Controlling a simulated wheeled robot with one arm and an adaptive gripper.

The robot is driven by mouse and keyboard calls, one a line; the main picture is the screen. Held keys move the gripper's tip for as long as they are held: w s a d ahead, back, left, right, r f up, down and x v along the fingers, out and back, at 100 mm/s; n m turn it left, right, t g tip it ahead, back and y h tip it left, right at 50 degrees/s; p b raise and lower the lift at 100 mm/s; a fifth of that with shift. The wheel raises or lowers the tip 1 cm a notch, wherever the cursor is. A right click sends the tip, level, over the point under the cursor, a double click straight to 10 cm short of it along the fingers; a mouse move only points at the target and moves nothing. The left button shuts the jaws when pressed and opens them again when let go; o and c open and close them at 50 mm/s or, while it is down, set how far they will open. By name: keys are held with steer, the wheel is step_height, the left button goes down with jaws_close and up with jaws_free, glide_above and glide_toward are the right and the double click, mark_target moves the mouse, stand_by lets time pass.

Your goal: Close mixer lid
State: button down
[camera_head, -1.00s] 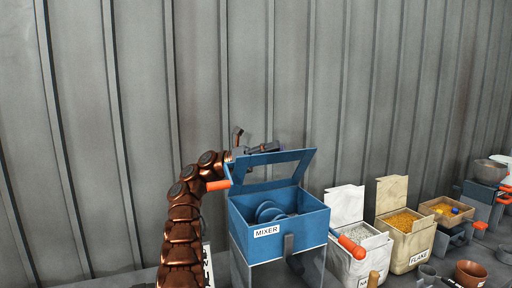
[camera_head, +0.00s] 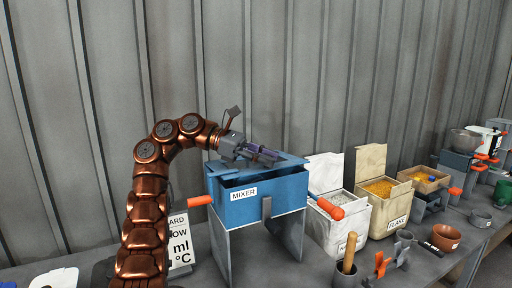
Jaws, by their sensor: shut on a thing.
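The blue mixer (camera_head: 285,191), marked MIXER, stands on a grey stand near the middle of the head view. Its blue framed lid (camera_head: 293,163) now lies low over the box, close to flat. A dark gap shows between lid and box at the front left. My gripper (camera_head: 264,155) is above the mixer, shut on the lid. Its fingers partly cover the lid, so the exact grip is hard to see. An orange handle (camera_head: 201,200) sticks out at the mixer's left side and another (camera_head: 330,209) at its right.
Right of the mixer stand an open white bag (camera_head: 328,176) and an open FLAKE bag (camera_head: 381,190). Cups, a brown bowl (camera_head: 446,237) and a wooden-handled tool (camera_head: 348,262) are in front. A printed sign (camera_head: 180,244) stands at left. The wall rises behind.

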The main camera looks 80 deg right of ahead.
steer(key=shift+s+a+f+m+t, duration=0.15)
steer(key=shift+f+m+t, duration=0.1)
steer(key=shift+f, duration=0.3)
steer(key=shift+s+a+f+m+t, duration=0.15)
steer(key=shift+f+t, duration=0.1)
steer(key=shift+f, duration=0.25)
steer(key=c, duration=1.2)
jaws_free()
steer(key=shift+s+d, duration=0.15)
steer(key=o, duration=0.3)
steer(key=shift+w+h, duration=0.2)
steer(key=shift+h, duration=0.1)
steer(key=shift+r, duration=0.1)
